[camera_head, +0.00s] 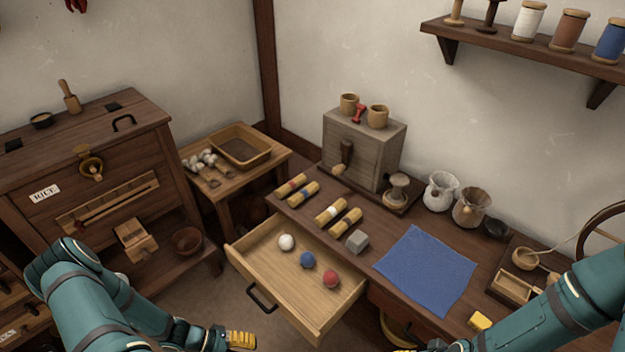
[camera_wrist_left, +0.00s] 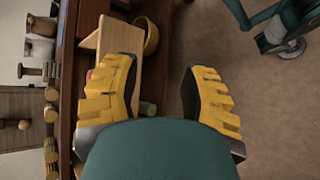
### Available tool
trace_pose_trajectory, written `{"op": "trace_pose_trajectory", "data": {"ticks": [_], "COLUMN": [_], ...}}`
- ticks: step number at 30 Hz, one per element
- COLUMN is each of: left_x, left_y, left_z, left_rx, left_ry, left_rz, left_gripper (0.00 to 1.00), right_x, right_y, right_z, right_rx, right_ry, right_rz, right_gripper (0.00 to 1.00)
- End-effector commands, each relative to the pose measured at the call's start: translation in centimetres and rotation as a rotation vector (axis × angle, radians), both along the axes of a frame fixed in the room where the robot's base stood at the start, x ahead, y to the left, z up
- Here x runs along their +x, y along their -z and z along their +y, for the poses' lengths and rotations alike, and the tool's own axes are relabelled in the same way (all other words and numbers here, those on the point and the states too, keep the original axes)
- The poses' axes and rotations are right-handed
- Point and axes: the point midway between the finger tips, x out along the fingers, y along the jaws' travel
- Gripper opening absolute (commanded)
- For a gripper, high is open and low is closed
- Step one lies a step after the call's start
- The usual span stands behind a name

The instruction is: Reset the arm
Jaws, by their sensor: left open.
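My left gripper (camera_head: 240,341) shows at the bottom edge of the head view, its yellow fingertips in front of and below the open drawer (camera_head: 262,277). In the left wrist view my left gripper (camera_wrist_left: 160,88) has its two yellow fingers spread wide with nothing between them. My left arm (camera_head: 95,305) comes in bent from the lower left. My right arm (camera_head: 580,305) reaches in from the right over the table's front corner. Its fingers are not visible.
The pulled-out drawer holds a white ball (camera_head: 287,242), a blue ball (camera_head: 307,260) and a red ball (camera_head: 330,280). A blue cloth (camera_head: 427,268) lies on the table, with a yellow block (camera_head: 480,321) near its front edge. A rice chest (camera_head: 110,165) stands left.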

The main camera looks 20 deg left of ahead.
Motion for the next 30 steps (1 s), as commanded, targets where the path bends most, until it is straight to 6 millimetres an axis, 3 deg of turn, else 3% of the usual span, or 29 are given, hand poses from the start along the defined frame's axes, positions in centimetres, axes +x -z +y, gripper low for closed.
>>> {"op": "trace_pose_trajectory", "data": {"ticks": [3, 12, 18, 24, 30], "left_x": [1.0, 2.6, 4.3, 5.4, 5.7], "left_y": [-1.3, -4.8, -8.2, -11.8, -13.6], "left_z": [-3.7, -10.0, -13.9, -17.8, -19.7], "left_rx": [0.093, 0.436, 0.652, 0.759, 0.779], "left_ry": [0.176, 0.445, 0.515, 0.517, 0.502], "left_rz": [0.097, 0.172, 0.067, -0.088, -0.168], "left_gripper": [0.43, 0.43, 0.43, 0.43, 0.43], "right_x": [0.0, 0.0, 0.0, 0.0, 0.0], "right_y": [0.0, 0.0, 0.0, 0.0, 0.0], "right_z": [0.0, 0.0, 0.0, 0.0, 0.0], "right_rx": [0.000, 0.000, 0.000, 0.000, 0.000], "right_ry": [0.000, 0.000, 0.000, 0.000, 0.000], "right_rz": [0.000, 0.000, 0.000, 0.000, 0.000], "right_gripper": [0.47, 0.47, 0.47, 0.47, 0.47]}}
